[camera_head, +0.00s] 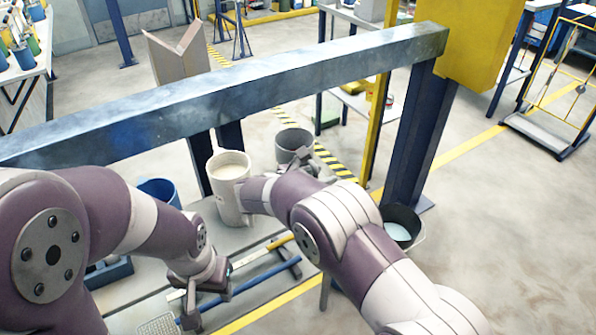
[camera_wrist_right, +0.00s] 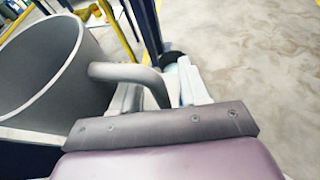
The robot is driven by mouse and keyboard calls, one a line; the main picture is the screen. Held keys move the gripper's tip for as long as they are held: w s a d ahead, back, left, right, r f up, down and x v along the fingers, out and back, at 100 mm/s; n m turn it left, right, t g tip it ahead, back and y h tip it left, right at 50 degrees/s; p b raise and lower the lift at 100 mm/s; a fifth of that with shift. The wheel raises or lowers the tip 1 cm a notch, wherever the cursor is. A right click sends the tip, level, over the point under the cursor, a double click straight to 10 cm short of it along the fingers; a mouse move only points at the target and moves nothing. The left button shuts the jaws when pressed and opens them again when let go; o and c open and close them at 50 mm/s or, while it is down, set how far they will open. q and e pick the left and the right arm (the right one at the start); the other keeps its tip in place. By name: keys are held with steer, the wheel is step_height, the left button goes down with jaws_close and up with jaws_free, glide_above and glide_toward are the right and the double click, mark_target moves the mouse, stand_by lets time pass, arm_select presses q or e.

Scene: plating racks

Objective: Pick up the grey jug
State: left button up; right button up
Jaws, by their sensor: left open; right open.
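The grey jug (camera_head: 294,143) stands upright and open-topped at the back of the table in the head view, its lower part hidden by my right arm. In the right wrist view the jug (camera_wrist_right: 62,75) fills the left side, its handle (camera_wrist_right: 128,74) reaching right. My right gripper (camera_head: 314,160) is open beside the jug's handle side. In the wrist view its light fingers (camera_wrist_right: 160,92) lie at the handle, which seems to run between them; contact cannot be told. My left gripper (camera_head: 207,292) is open and low over the table's front, away from the jug.
A cream jug (camera_head: 228,170) stands left of the grey jug, close to my right arm. A blue container (camera_head: 160,189) is further left. Long-handled tools (camera_head: 265,279) lie in front. A dark bucket (camera_head: 402,218) stands to the right.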

steer(key=shift+w, duration=0.1)
jaws_close()
steer(key=shift+r, duration=0.15)
steer(key=s+d+r, duration=0.7)
steer(key=s+r, duration=0.2)
steer(key=r, duration=0.1)
steer(key=shift+s+r, duration=0.25)
steer(key=shift+r, duration=0.15)
stand_by(0.4)
